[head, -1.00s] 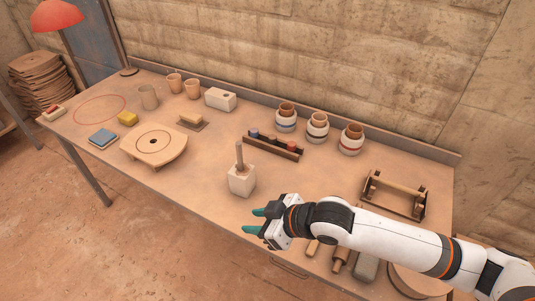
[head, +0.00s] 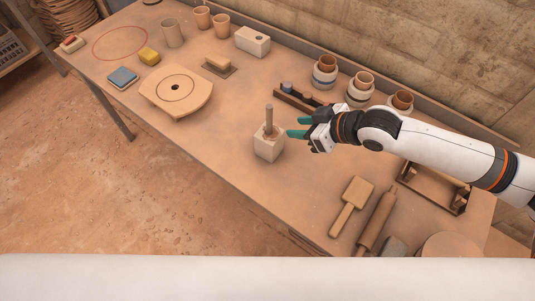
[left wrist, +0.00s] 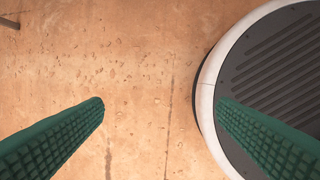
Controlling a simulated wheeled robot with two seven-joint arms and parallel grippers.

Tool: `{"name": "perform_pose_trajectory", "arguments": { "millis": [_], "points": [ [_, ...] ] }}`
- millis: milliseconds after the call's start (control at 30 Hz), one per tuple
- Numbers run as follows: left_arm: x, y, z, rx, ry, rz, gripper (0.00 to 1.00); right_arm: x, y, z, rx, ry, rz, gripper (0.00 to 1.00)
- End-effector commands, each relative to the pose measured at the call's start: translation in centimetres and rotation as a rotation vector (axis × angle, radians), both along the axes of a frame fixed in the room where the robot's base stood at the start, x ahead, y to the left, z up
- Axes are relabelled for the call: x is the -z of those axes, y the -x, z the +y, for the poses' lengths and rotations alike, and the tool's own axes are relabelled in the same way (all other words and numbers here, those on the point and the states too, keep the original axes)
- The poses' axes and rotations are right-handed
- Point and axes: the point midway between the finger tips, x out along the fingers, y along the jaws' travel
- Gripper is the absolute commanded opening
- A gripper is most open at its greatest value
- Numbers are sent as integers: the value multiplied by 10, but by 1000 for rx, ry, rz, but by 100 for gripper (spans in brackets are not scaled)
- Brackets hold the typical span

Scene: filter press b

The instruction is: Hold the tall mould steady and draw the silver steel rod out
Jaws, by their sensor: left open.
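A pale, block-shaped mould (head: 269,149) stands upright near the middle of the table. A thin upright rod (head: 269,117) rises from its top; it looks brown rather than silver here. The rod's lower part is hidden inside the mould. My right gripper (head: 293,127) is just right of the rod, at about the height of the mould's top. Its two teal fingers point left and are apart, with nothing seen between them. My left gripper (left wrist: 160,110) shows only in the left wrist view, open and empty over the bare floor.
A dark rack (head: 290,95) and several banded jars (head: 325,73) stand behind the mould. A wooden paddle (head: 352,203) and a rolling pin (head: 377,219) lie at the front right. The table around the mould's left side is clear.

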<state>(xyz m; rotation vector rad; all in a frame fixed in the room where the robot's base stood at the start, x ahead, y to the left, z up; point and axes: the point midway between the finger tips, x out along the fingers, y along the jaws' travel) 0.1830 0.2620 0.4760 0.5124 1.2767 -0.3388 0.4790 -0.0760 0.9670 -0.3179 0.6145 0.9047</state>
Motion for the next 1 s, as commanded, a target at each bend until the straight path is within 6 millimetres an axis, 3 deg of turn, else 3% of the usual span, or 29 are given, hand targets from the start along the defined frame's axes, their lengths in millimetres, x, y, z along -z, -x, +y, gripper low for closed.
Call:
{"name": "perform_pose_trajectory", "arguments": {
  "millis": [33, 100, 300, 467, 700, 900, 1000],
  "points": [
    [-12, -31, 8, 84, -38, -52, 81, 0, 0, 0, 1, 0, -1, 36],
    [-30, -69, 17, 212, -104, -111, 81, 0, 0, 0, 1, 0, -1, 36],
    [-94, -167, 40, 551, -333, -264, 81, 0, 0, 0, 0, 1, -1, 36],
    [-160, -236, 54, 797, -567, -364, 81, 0, 0, 0, -1, 0, -1, 36],
    [-278, -316, 68, 1103, -990, -453, 81, 0, 0, 0, -1, 0, -1, 36],
    [-365, -371, 3, 1358, -1310, -499, 81, 0, 0, 0, -1, 0, -1, 36],
    [-409, -387, -28, 1453, -1485, -505, 81, 0, 0, 0, -1, 0, -1, 36]
  ]
}}
